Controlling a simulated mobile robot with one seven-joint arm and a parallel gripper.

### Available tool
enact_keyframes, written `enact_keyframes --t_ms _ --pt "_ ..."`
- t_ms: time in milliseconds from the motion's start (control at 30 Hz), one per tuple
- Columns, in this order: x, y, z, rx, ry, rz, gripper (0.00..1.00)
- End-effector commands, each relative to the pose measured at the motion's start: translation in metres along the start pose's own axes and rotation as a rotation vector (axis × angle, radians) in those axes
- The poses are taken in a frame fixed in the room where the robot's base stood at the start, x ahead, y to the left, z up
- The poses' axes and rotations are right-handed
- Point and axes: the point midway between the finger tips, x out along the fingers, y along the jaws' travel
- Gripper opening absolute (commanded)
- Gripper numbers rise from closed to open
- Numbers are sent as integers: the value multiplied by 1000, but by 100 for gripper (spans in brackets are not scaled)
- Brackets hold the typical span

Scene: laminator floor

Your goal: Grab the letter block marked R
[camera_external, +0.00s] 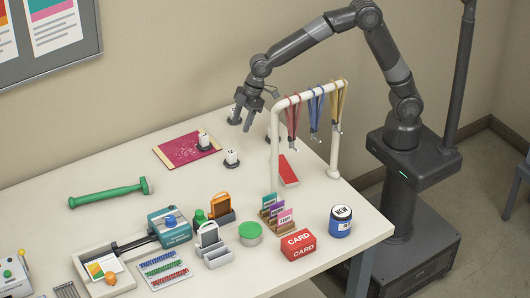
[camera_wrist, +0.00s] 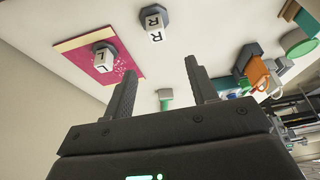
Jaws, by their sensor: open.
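The letter block marked R (camera_wrist: 155,24) is white on a dark base and stands upright on the bare table in the wrist view. In the external view it appears to be the white block (camera_external: 231,156) just right of the red mat (camera_external: 165,151). A block marked L (camera_wrist: 103,58) stands on the red mat (camera_wrist: 72,43). My gripper (camera_external: 257,110) is open and empty above the back of the table, behind the R block. Its two fingers show apart in the wrist view (camera_wrist: 160,70).
A white rack (camera_external: 275,150) with hanging lanyards stands right of the R block. An orange-handled item (camera_external: 219,204), a green tin (camera_external: 250,231) and red card box (camera_external: 298,244) stand nearer the front. The table around the R block is clear.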

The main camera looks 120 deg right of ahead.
Motion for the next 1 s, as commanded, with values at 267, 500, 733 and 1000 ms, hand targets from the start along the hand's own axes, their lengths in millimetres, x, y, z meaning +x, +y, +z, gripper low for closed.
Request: enact_keyframes --t_ms 267,500,733,1000 --pt "51 0 15 0 -3 -2 53" --pt "85 0 14 1 -1 0 53" --pt "100 2 14 1 -2 -1 53" --pt "134 5 10 -1 -1 0 53"
